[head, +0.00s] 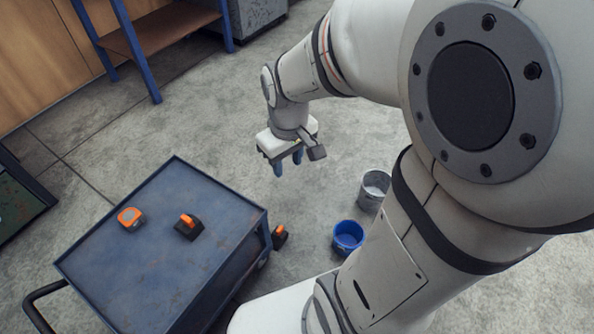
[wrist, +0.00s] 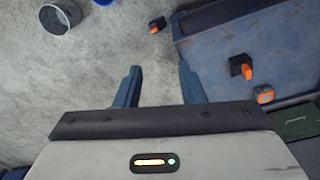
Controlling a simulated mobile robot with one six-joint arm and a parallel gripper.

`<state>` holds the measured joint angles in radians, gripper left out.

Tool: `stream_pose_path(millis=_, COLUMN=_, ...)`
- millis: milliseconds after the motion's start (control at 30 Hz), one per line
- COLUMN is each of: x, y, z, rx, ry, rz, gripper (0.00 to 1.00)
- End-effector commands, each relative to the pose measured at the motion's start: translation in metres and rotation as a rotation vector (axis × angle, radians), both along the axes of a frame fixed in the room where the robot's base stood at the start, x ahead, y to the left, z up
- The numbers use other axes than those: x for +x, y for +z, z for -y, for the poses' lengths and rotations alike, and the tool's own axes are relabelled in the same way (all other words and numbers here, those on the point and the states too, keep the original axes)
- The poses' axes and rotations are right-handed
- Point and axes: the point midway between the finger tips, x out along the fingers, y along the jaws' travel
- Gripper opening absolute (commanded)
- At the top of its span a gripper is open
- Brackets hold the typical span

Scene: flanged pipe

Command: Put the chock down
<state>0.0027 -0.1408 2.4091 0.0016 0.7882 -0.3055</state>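One black chock with an orange handle (head: 188,227) sits on top of the blue cart (head: 150,275); it also shows in the wrist view (wrist: 240,66). A second, similar chock (head: 280,237) is on the floor beside the cart, near its wheel, and shows near the top of the wrist view (wrist: 157,25). My gripper (head: 288,163) hangs above the floor, beyond the cart's far right corner. Its two blue fingers are apart in the wrist view (wrist: 160,68), with only bare floor between them. It touches neither chock.
An orange and grey tape measure (head: 131,218) lies on the cart top, left of the chock. A blue bucket (head: 348,237) and a pale grey bucket (head: 374,188) stand on the floor to the right. A blue-legged bench (head: 150,50) is at the back. The floor around my gripper is clear.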

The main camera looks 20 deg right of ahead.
Motion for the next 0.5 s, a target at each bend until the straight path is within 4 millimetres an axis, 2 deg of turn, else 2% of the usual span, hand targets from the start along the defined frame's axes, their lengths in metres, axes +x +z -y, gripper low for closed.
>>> stream_pose_path(millis=100, x=-0.031, y=0.017, z=0.000, rx=0.014, ry=-0.149, rz=0.013, gripper=0.36)
stream_pose_path(millis=200, x=-0.048, y=0.024, z=0.000, rx=0.022, ry=-0.239, rz=0.015, gripper=0.36)
stream_pose_path(millis=333, x=-0.059, y=0.027, z=-0.001, rx=0.027, ry=-0.294, rz=0.014, gripper=0.36)
stream_pose_path(millis=500, x=-0.060, y=0.027, z=-0.001, rx=0.028, ry=-0.305, rz=0.014, gripper=0.36)
